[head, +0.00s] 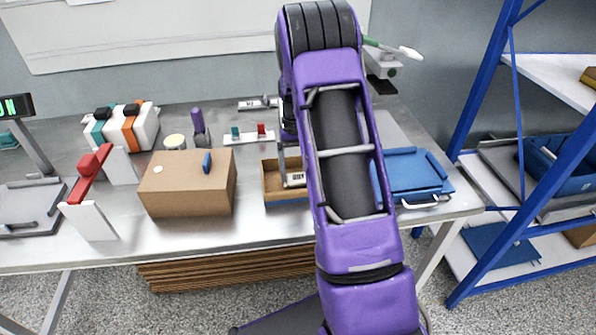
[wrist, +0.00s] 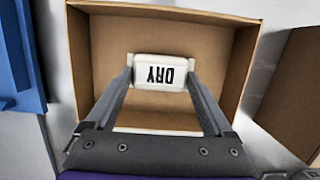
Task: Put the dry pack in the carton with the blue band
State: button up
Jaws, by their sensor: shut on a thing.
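My gripper (wrist: 160,75) is shut on the dry pack (wrist: 160,70), a small white block with DRY printed on it, upside down in the wrist view. The pack is over or inside an open cardboard carton (wrist: 85,60); its exact height above the floor is unclear. In the head view the pack (head: 294,180) and the open carton (head: 275,199) are partly hidden by my arm. No blue band shows on the visible sides of this carton. A closed carton (head: 185,190) to its left has a blue piece (head: 207,162) on top.
A blue tray (head: 410,170) lies right of the open carton. A red-and-white stand (head: 90,200), an orange-and-teal-banded white item (head: 130,128) and a purple-topped item (head: 197,120) stand to the left. A blue-framed shelf (head: 500,150) is at the right.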

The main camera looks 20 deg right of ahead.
jog(key=shift+f, duration=0.1)
jog(key=o, duration=1.1)
jog(key=p+v, duration=0.1)
jog(key=v, duration=1.1)
